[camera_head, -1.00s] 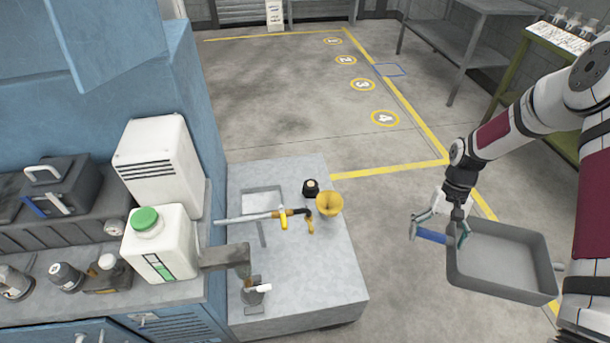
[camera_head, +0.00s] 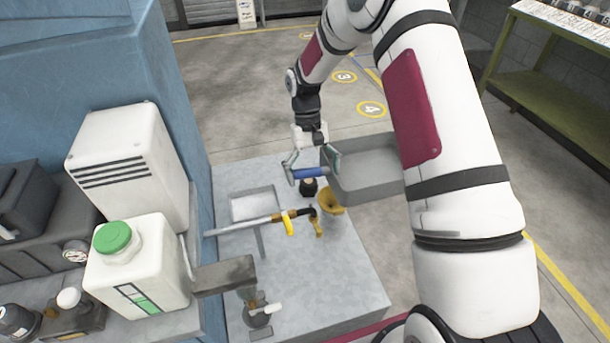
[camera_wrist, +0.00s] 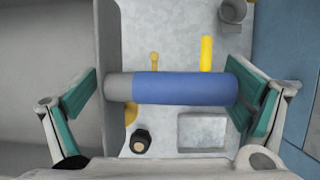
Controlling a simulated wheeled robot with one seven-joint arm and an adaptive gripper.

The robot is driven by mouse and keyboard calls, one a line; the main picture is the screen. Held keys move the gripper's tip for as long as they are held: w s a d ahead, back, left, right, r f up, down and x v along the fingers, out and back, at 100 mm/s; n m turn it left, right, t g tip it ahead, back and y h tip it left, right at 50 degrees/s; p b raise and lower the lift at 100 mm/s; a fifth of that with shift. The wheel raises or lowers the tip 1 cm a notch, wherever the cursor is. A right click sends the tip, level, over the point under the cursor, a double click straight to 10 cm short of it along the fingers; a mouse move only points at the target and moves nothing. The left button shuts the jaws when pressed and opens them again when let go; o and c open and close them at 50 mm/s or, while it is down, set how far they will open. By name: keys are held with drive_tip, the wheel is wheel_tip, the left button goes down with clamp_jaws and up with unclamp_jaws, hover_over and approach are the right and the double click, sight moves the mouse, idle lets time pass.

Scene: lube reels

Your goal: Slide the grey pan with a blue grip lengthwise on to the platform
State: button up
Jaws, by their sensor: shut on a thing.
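The grey pan (camera_head: 365,172) with its blue grip (camera_head: 311,173) is held in the air near the far right edge of the platform (camera_head: 335,275). My arm hides its right part. My gripper (camera_head: 310,168) is shut on the pan lengthwise along the grip. In the wrist view, one finger is at the pan's wall (camera_wrist: 108,35) and the other at the outer end of the blue grip (camera_wrist: 185,88). The grip points left in the head view, over the platform's far part. The platform's pale top also shows below in the wrist view (camera_wrist: 182,55).
On the platform are a brass funnel (camera_head: 331,198), a small black bottle (camera_head: 309,188), a rod with a yellow handle (camera_head: 288,224) and a dark-based fitting (camera_head: 258,313). The platform's right front is clear.

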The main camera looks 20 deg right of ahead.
drive_tip(key=w+b, duration=0.2)
drive_tip(key=b, duration=0.1)
drive_tip(key=shift+w+f, duration=0.25)
drive_tip(key=shift+f, duration=0.05)
